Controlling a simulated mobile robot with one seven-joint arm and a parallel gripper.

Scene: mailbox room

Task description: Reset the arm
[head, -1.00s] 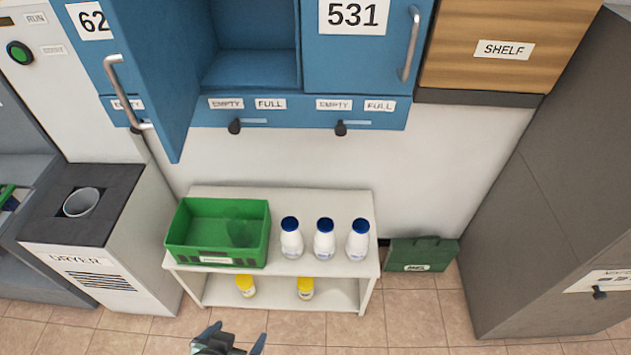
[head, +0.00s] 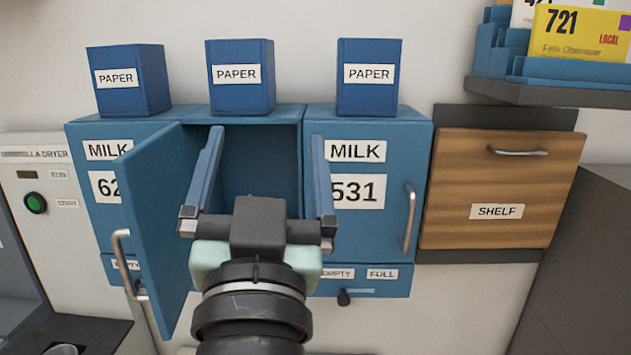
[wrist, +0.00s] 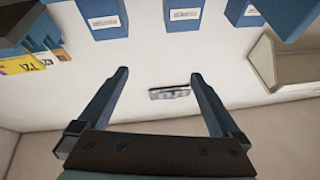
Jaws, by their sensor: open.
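My gripper (head: 262,140) is raised in the middle of the head view, in front of the blue milk cabinet (head: 315,225). Its two long blue fingers are wide apart with nothing between them. Behind them is an open compartment, with its door (head: 160,235) swung out to the left. My gripper hides much of the compartment and part of the lower front. In the wrist view my gripper (wrist: 157,72) is also open and empty, facing a bare pale wall with a small grey fixture (wrist: 169,92).
Three blue paper boxes (head: 240,78) stand on the cabinet. To the right are a wooden shelf drawer (head: 470,185) and a rack (head: 560,70) with yellow cards. A dryer panel (head: 40,190) is at the left. The open door juts out close beside my gripper.

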